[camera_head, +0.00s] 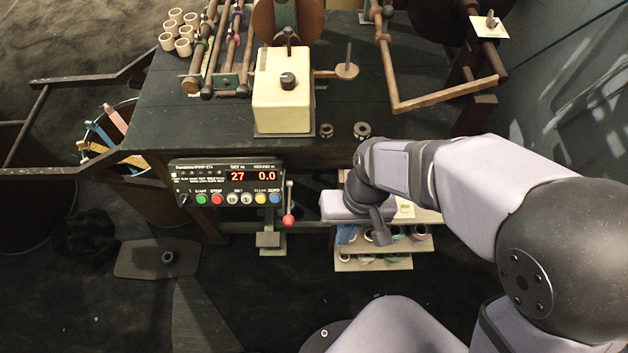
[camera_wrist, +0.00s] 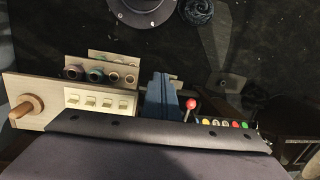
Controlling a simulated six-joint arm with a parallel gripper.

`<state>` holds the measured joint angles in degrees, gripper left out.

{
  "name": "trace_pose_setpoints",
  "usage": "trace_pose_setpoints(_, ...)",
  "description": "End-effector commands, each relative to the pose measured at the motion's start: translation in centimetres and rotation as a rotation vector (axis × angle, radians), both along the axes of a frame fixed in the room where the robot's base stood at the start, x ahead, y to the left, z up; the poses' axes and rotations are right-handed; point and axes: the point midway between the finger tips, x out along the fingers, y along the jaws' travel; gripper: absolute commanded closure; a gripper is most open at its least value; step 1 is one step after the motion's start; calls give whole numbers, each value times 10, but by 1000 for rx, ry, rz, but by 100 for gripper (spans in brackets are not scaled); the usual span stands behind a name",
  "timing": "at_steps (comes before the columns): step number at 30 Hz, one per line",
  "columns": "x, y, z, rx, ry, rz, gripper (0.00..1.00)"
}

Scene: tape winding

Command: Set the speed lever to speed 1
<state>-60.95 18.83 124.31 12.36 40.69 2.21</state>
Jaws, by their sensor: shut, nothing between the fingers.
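A lever with a red ball knob (camera_head: 289,220) stands at the right end of the control panel (camera_head: 228,184). Its red knob also shows in the wrist view (camera_wrist: 191,103). I cannot read any speed marks beside it. My gripper, with blue fingers (camera_wrist: 160,97), is shut and empty. In the wrist view the fingers lie just left of the red knob, apart from it. In the head view my arm hides most of the gripper, which is to the right of the lever, by the shelves.
Small shelves (camera_head: 374,263) with several tape rolls stand right of the lever. Above is the dark bench (camera_head: 215,125) with a cream box (camera_head: 284,95) bearing a knob. A row of white switches (camera_wrist: 98,101) is left of my fingers. The panel shows 27 and 0.0.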

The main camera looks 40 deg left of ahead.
Motion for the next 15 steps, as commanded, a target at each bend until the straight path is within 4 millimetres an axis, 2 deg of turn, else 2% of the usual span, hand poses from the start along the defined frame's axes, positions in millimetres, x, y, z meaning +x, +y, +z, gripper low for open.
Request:
trace_pose_setpoints(1, 1, 24, 10, 35, 6, -31, 100)
trace_pose_setpoints(3, 8, 52, 14, 89, 15, -107, 100)
trace_pose_setpoints(6, 17, 91, 37, 181, 31, -217, 100)
trace_pose_setpoints(8, 20, 111, 49, 224, 51, -293, 100)
trace_pose_setpoints(11, 17, 116, 52, 229, 84, -390, 100)
trace_pose_setpoints(15, 18, 116, 52, 222, 87, -423, 100)
